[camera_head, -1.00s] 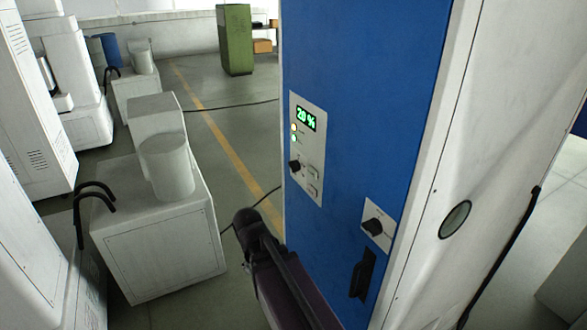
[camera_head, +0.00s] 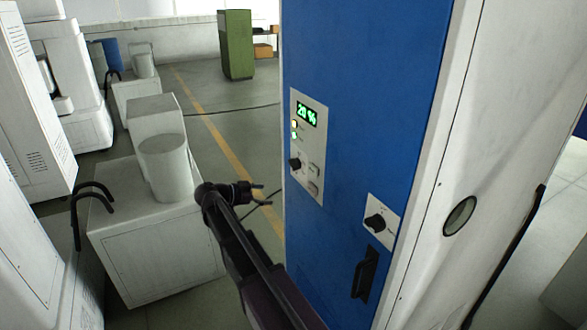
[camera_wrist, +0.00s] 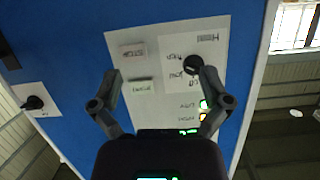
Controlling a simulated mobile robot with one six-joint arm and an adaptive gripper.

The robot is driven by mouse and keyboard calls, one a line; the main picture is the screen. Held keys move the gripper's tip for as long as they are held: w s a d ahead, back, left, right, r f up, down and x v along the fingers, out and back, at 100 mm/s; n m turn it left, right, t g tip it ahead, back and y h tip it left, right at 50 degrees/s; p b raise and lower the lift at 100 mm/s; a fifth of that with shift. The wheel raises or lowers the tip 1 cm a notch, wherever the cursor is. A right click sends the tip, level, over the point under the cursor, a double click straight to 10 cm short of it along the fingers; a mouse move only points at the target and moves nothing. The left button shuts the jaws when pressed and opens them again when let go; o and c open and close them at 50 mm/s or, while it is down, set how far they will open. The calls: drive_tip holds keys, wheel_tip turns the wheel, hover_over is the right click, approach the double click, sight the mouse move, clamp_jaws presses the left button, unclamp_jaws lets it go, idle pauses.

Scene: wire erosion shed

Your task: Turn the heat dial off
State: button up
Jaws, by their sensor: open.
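The heat dial (camera_head: 295,163) is a small black knob low on the white control panel of the blue cabinet. In the wrist view the dial (camera_wrist: 191,65) appears upside down, beside labels that seem to read Heat, High, Low and Off; its exact setting is hard to read. My gripper (camera_head: 262,194) is open and empty, left of the panel and pointing towards it, apart from the dial. In the wrist view my gripper (camera_wrist: 160,74) faces the panel, the dial just inside its right fingertip.
The panel has a green display (camera_head: 306,114) reading 20 %, lit lamps, and buttons (camera_wrist: 133,51). A second black knob (camera_head: 375,222) and a black handle (camera_head: 364,274) sit lower right on the cabinet. White machines (camera_head: 155,240) stand on the left. A floor strip lies between.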

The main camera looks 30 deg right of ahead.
sight(293, 163)
drive_tip(key=w+a+r+m+h, duration=0.1)
drive_tip(key=w+r+m+h, duration=0.2)
drive_tip(key=w+r+m, duration=0.1)
drive_tip(key=shift+w+a+r+m+b, duration=0.2)
drive_tip(key=shift+w+r+m+b, duration=0.1)
drive_tip(key=shift+w+r+m, duration=0.1)
drive_tip(key=shift+d, duration=0.15)
drive_tip(key=shift+w+d, duration=0.15)
drive_tip(key=shift+d, duration=3.25)
drive_tip(key=shift+w+d, duration=0.15)
drive_tip(key=shift+d, duration=3.25)
drive_tip(key=c, duration=1.2)
